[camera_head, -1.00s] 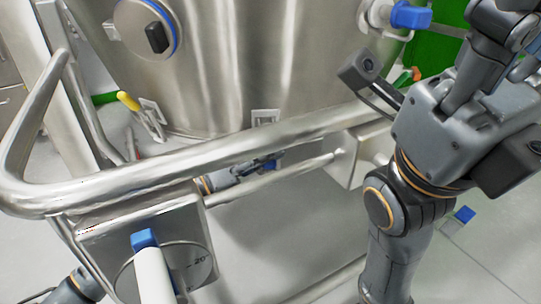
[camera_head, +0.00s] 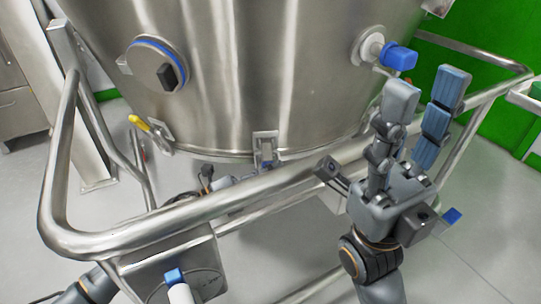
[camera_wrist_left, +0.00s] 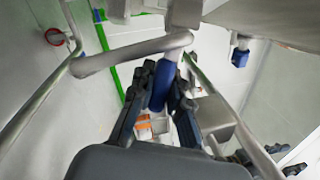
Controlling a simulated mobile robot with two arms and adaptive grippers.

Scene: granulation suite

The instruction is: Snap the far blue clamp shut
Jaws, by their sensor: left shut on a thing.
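In the left wrist view, my left gripper (camera_wrist_left: 160,92) is shut on a blue handle (camera_wrist_left: 160,85), which stands upright between its fingers. I take this handle to be the blue clamp, but its latch and seat are hidden. In the head view, the left gripper (camera_head: 222,182) is mostly hidden behind the rail, under the steel vessel. My right gripper (camera_head: 426,84) is open and empty, fingers up, in front of the vessel's right side. A second blue part (camera_wrist_left: 240,57) shows at the upper right of the wrist view.
The steel vessel (camera_head: 250,70) has a blue-capped port (camera_head: 398,57) above the right gripper. A bent steel rail (camera_head: 150,232) crosses in front. A yellow-handled latch (camera_head: 140,124) and a steel latch (camera_head: 265,145) sit on the vessel's lower rim. Floor is clear at right.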

